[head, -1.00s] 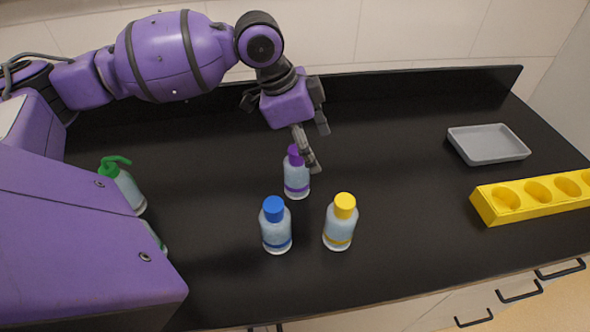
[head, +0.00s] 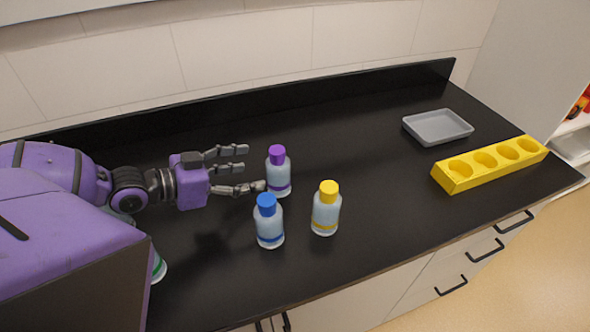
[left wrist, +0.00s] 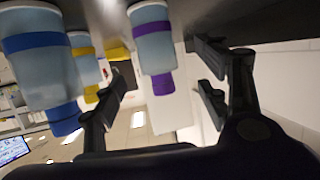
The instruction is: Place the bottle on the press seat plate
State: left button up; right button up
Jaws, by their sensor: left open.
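A bottle with a purple cap (head: 279,178) stands upright on the black counter. A blue-capped bottle (head: 269,226) and a yellow-capped bottle (head: 325,212) stand nearer the front. My left gripper (head: 250,169) is open, level, just left of the purple-capped bottle, fingers pointing at it. In the tilted, upside-down left wrist view the purple-capped bottle (left wrist: 153,45) shows between the finger sides of my left gripper (left wrist: 160,98), with the blue-capped bottle (left wrist: 38,65) at left. Contact cannot be told. I see no press seat plate. My right gripper is not in view.
A grey tray (head: 438,127) and a yellow block with several round holes (head: 465,180) stand at the right. A bottle with a green band (head: 158,268) is mostly hidden behind my arm. The counter between the bottles and the tray is clear.

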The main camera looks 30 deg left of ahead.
aim_at(267, 168)
pick_arm(q)
jog(key=shift+w+d+f+b, duration=0.3)
jog(key=shift+d+f+b, duration=0.1)
jog(key=shift+d+b, duration=0.05)
jog(key=shift+r+b+x, duration=0.2)
jog(key=shift+b+x, duration=0.25)
jog(key=shift+x, duration=1)
jog(key=shift+r+b+x, duration=0.2)
jog(key=shift+b+x, duration=0.2)
jog(key=shift+x, duration=1.05)
jog(key=shift+w, duration=0.1)
jog(key=shift+r, duration=0.15)
jog(key=c, duration=1.6)
